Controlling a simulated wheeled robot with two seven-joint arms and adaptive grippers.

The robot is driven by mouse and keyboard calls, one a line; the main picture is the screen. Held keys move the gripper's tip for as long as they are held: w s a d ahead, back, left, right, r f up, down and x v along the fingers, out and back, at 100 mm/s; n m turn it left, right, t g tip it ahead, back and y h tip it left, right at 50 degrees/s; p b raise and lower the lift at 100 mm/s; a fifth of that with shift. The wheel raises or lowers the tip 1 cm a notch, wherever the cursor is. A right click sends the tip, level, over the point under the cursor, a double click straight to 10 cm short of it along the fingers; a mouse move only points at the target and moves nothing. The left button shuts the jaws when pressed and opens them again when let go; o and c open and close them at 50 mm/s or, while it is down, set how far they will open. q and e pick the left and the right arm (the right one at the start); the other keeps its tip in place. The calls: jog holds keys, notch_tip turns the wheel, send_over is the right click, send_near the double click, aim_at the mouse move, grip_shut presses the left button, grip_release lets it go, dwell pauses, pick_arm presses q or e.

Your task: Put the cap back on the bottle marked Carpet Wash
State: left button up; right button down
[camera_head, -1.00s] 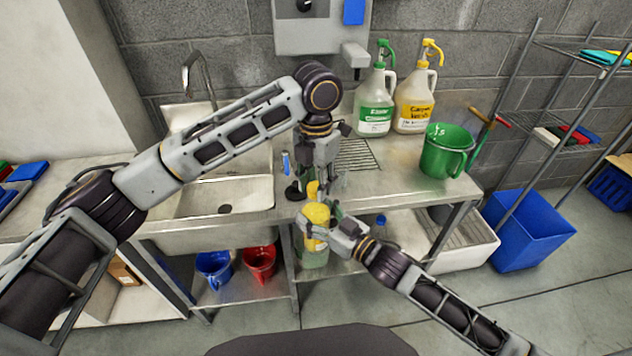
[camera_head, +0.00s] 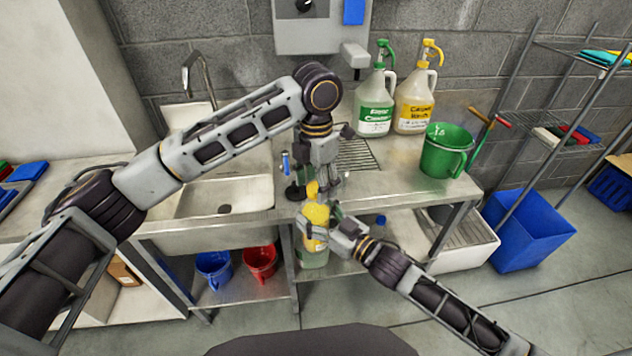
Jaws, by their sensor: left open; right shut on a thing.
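The fingers partly hide the top. No writing is readable on the held bottle.
A green-labelled jug (camera_head: 375,104) stands beside the yellow one. A green bucket (camera_head: 446,152) stands on the worktop's right. A sink (camera_head: 225,196) lies left. Red (camera_head: 260,262) and blue (camera_head: 213,268) buckets sit on the shelf below.

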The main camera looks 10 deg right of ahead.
pick_arm(q)
jog(key=shift+r, duration=0.1)
jog(key=shift+r, duration=2.2)
jog(key=shift+c, duration=0.4)
